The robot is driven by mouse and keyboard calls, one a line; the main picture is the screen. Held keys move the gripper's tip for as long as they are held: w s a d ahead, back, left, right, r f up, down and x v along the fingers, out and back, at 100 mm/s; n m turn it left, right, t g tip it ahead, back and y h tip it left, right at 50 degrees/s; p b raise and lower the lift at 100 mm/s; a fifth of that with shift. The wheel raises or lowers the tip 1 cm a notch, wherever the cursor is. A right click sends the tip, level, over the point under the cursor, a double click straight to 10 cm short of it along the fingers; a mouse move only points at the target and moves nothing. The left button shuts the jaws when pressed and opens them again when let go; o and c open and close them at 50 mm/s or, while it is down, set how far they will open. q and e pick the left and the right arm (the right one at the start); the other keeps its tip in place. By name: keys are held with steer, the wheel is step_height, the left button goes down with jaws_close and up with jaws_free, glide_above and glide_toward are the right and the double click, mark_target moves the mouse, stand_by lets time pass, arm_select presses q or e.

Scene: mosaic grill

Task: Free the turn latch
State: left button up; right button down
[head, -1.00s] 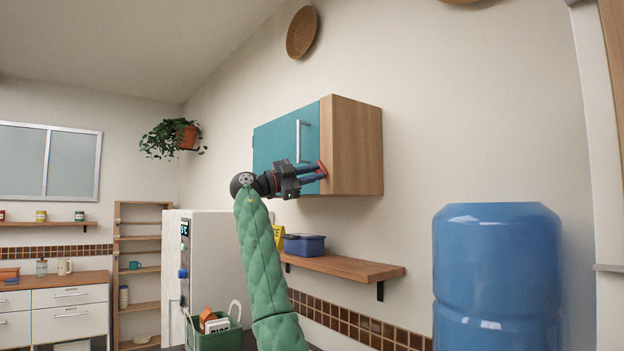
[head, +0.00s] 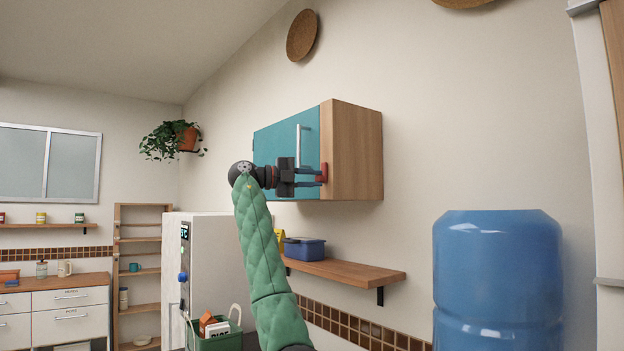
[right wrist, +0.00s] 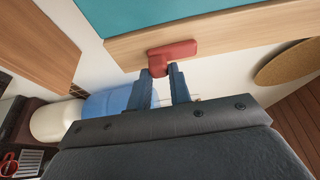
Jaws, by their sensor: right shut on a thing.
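The turn latch is a small red piece (head: 323,172) at the lower right edge of a wall cabinet with a teal door (head: 275,147) and wooden side (head: 356,150). In the right wrist view the red latch (right wrist: 174,52) lies against the pale wooden edge, its stub between my fingertips. My right gripper (head: 319,175) reaches it from the left, roughly level, and its blue fingers (right wrist: 159,75) are shut on the latch. The door looks closed; a vertical metal handle (head: 299,146) is above the gripper. My left gripper is not in view.
Below the cabinet is a wooden shelf (head: 350,270) with a blue box (head: 304,249). A large blue water bottle (head: 497,280) stands at the right. A white appliance (head: 215,265) and a green basket (head: 220,341) are at lower left.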

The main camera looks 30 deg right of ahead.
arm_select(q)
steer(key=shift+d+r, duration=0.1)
arm_select(e)
steer(key=shift+f, duration=0.1)
stand_by(0.3)
steer(key=c, duration=1.4)
jaws_free()
steer(key=shift+o, duration=0.6)
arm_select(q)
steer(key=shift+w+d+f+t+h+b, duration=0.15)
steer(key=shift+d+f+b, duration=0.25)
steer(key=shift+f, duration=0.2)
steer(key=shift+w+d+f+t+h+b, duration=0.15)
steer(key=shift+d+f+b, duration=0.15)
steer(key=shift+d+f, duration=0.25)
arm_select(e)
steer(key=v, duration=0.7)
steer(key=shift+w+a, duration=0.15)
steer(key=shift+a, duration=0.2)
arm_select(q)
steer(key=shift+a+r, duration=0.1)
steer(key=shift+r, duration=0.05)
